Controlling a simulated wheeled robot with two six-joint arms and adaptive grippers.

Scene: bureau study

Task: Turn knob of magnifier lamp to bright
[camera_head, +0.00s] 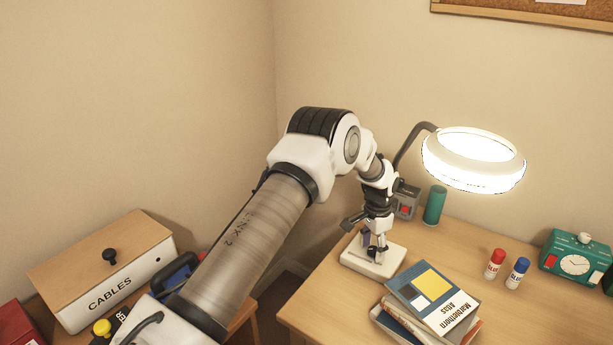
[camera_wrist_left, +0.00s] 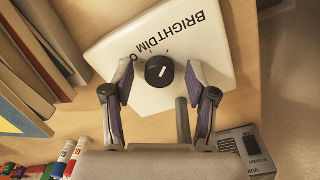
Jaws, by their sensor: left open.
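The magnifier lamp's ring head (camera_head: 473,160) glows white on a dark curved arm. Its white base (camera_head: 388,266) stands on the desk and also shows in the left wrist view (camera_wrist_left: 205,30), printed BRIGHT, DIM and an O. A black knob (camera_wrist_left: 159,72) with a white pointer mark sits on the base. The mark slants slightly right of straight up in that view; which label it meets is unclear. My left gripper (camera_head: 375,251) is low over the base, its open fingers (camera_wrist_left: 160,84) on either side of the knob. Contact cannot be told. My right gripper is out of view.
A stack of books (camera_head: 428,303) lies close in front of the base. A grey box (camera_head: 405,201) and green cylinder (camera_head: 435,206) stand behind. A CABLES box (camera_head: 104,275) is at left.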

